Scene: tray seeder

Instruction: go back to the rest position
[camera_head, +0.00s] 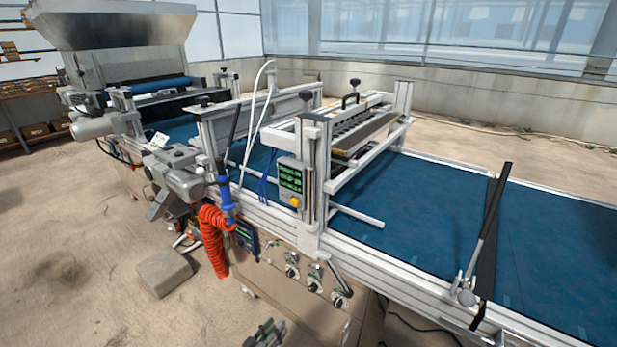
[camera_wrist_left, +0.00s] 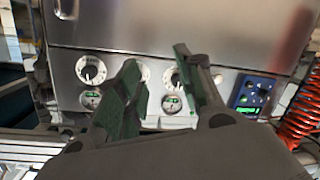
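My left gripper (camera_head: 265,334) shows at the bottom edge of the head view, low in front of the tray seeder's side panel. In the left wrist view its two green-padded fingers (camera_wrist_left: 157,72) stand apart with nothing between them, so it is open and empty. Beyond the fingers is the metal panel (camera_wrist_left: 190,30) with white dials (camera_wrist_left: 91,69) and small gauges (camera_wrist_left: 90,100). The fingers overlap some dials in that view; I see no clear contact. My right gripper is in neither view.
The seeder's blue belt (camera_head: 400,225) runs across the head view. Knobs (camera_head: 314,283) stick out from its side. An orange coiled hose (camera_head: 213,240) hangs left of the gripper, also in the wrist view (camera_wrist_left: 300,112). A stone block (camera_head: 164,272) lies on the floor; front-left floor is clear.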

